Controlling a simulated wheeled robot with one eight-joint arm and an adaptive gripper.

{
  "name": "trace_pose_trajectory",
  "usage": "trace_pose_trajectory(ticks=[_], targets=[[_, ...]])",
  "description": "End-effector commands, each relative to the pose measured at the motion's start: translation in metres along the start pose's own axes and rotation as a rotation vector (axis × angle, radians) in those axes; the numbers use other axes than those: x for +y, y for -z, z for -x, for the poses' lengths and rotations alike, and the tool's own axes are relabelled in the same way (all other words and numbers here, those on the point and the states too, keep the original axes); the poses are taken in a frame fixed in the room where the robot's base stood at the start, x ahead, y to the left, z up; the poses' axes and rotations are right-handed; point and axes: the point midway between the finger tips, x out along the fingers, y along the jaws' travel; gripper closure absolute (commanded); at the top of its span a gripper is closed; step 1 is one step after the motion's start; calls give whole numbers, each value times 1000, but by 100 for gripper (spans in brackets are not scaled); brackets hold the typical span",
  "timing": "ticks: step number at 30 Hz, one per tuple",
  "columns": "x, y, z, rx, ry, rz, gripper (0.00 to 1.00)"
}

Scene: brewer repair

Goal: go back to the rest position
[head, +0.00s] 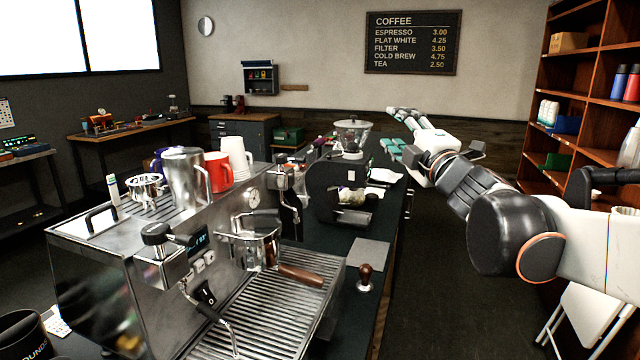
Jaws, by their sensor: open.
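My gripper (404,115) is at the end of my white and dark grey arm, which reaches in from the right. It is raised above the far right edge of the counter (375,254), right of the black grinder (336,190). It is open, and I see nothing held in it. The fingers are small and partly overlap in this view. The steel espresso machine (100,285) stands at the front left, well apart from my gripper. A portafilter with a wooden handle (300,277) is at its front.
Cups and a steel pitcher (184,178) stand on the machine. A tamper (365,278) is on the counter. Wooden shelves (590,140) stand at right, with a folded white stool (590,318) below. Floor between counter and shelves looks clear.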

Motion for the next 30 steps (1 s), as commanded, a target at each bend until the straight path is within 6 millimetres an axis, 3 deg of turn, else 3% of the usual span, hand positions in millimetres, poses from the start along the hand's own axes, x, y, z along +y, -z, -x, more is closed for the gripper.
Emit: trace_pose_trajectory(ticks=[5,10,15,21,25,30], targets=[[-28,-41,71,-308,92,-366,52],[-89,-55,156,-585,219,-729,52],[-160,-35,243,-820,374,-1049,52],[-221,8,326,-1023,555,-1316,52],[-241,29,356,-1095,633,-1405,52],[-250,39,369,-1128,670,-1444,52]])
